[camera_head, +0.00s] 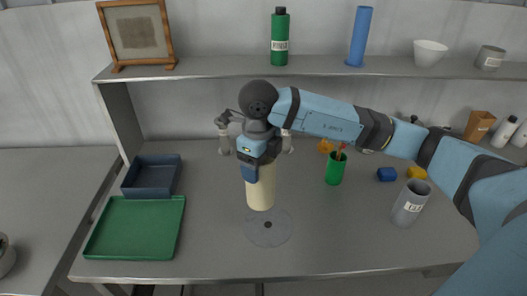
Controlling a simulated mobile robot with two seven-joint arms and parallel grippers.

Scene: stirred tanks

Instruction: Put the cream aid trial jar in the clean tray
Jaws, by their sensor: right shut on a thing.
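My right gripper (256,165) points down near the middle of the bench and is shut on a tall cream jar (261,192). The jar is upright, its top hidden by the gripper. Its lower end is at the back edge of a grey disc (268,230) with a dark centre; I cannot tell whether it touches the bench. A flat green tray (130,250) and a deeper dark blue tray (150,188) are at the left, both seemingly empty. I cannot read which is the clean tray. My left gripper is not in view.
A green cup (335,170), blue and yellow blocks (386,174) and a tilted grey labelled cup (410,202) stand to the right. Grey fittings (223,135) show behind my gripper. A shelf (220,72) with bottles runs above. Bench between jar and trays is clear.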

